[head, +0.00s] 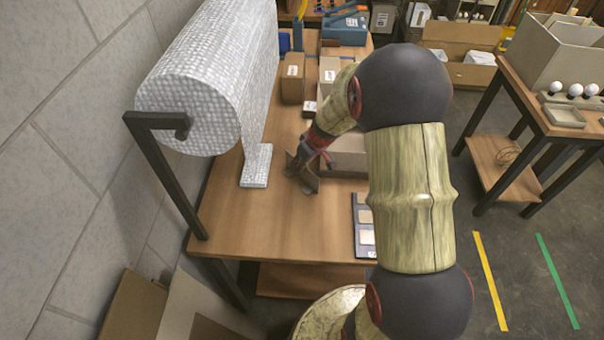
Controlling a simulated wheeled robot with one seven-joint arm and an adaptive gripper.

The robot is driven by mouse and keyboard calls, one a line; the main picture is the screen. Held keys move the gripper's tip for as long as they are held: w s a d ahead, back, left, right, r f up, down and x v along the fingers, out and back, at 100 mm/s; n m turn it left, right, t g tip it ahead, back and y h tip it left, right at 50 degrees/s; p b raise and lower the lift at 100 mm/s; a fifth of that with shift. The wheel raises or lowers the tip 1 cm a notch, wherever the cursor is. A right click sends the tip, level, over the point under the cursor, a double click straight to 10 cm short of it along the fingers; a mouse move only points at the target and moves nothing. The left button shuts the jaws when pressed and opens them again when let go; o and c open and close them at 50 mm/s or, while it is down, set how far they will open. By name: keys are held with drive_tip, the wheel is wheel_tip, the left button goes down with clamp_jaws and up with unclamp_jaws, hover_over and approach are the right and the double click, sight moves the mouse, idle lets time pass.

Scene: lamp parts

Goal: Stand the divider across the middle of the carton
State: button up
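The carton (348,153) is a light brown box on the table, right of my gripper, and my arm hides much of it. My gripper (300,163) is low over the table at the carton's left side, pointing down and left. A small brown panel (311,183), which looks like the divider, is at its fingertips, tilted and outside the carton. The gripper appears shut on it, though the fingers are small and partly hidden. I cannot tell whether the panel touches the table.
A big roll of bubble wrap (205,85) hangs on a dark stand at the left, its loose end on the table (255,220). Small boxes (292,84) stand behind. A dark tray with cards (363,225) lies at the right front. The front left table is clear.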

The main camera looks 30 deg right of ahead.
drive_tip(key=c, duration=0.3)
clamp_jaws()
drive_tip(key=shift+r, duration=0.15)
idle(0.3)
